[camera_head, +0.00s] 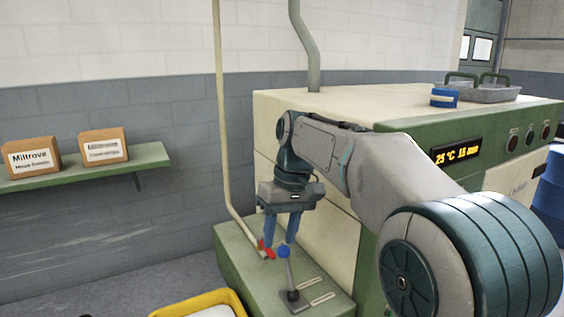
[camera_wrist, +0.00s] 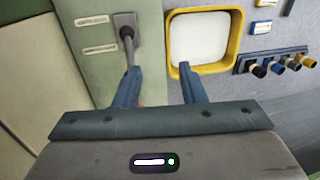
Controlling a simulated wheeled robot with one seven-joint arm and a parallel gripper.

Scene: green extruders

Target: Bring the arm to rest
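My gripper (camera_head: 280,243) points down at the end of my bent arm, in front of the cream and green machine. In the wrist view its two blue fingers (camera_wrist: 159,68) stand apart with nothing visible between them. A lever with a blue ball knob (camera_head: 283,251) stands tilted on the green ledge, close to the fingertips. Whether they touch cannot be told. In the wrist view the lever's rod (camera_wrist: 129,54) runs toward the left finger, and its knob is hidden.
A red handle (camera_head: 266,249) sits on the pipe close to the fingers. The machine (camera_head: 330,232) stands behind my arm, with a grey tray (camera_head: 485,94) and blue item (camera_head: 444,98) on top. A yellow bin (camera_head: 193,303) is below. Two boxes sit on the left shelf (camera_head: 150,155).

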